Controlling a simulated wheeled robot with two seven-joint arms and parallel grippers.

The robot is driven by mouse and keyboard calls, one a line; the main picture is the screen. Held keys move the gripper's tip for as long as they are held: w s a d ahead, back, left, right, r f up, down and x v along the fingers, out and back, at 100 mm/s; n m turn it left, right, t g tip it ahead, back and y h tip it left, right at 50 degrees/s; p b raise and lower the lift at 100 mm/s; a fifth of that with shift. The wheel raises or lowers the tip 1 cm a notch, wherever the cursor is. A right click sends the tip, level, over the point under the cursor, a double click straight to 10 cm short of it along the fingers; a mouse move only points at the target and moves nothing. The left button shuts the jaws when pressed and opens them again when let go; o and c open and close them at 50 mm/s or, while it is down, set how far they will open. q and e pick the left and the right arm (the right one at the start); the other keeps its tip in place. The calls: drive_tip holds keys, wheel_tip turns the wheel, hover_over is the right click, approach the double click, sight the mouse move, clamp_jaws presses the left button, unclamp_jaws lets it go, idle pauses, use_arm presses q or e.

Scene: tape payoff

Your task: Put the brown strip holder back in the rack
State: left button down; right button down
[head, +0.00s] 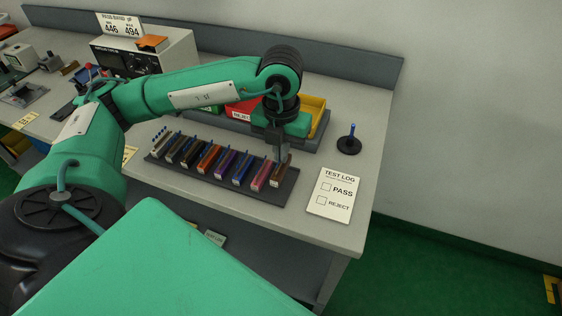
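My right gripper is not in view.
Behind are red (242,108) and yellow (314,113) bins. A test log card (333,195) and a black stand with a blue post (350,144) are at right.

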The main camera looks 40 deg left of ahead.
sight(281, 166)
use_arm(q)
wheel_tip(281, 166, down, 3)
drive_tip(key=shift+f, duration=0.65)
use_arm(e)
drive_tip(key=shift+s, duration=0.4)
use_arm(q)
drive_tip(key=shift+f, duration=0.1)
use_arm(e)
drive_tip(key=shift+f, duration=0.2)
use_arm(q)
drive_tip(key=c, duration=2.1)
unclamp_jaws()
drive_tip(key=o, duration=0.5)
drive_tip(key=shift+c, duration=0.2)
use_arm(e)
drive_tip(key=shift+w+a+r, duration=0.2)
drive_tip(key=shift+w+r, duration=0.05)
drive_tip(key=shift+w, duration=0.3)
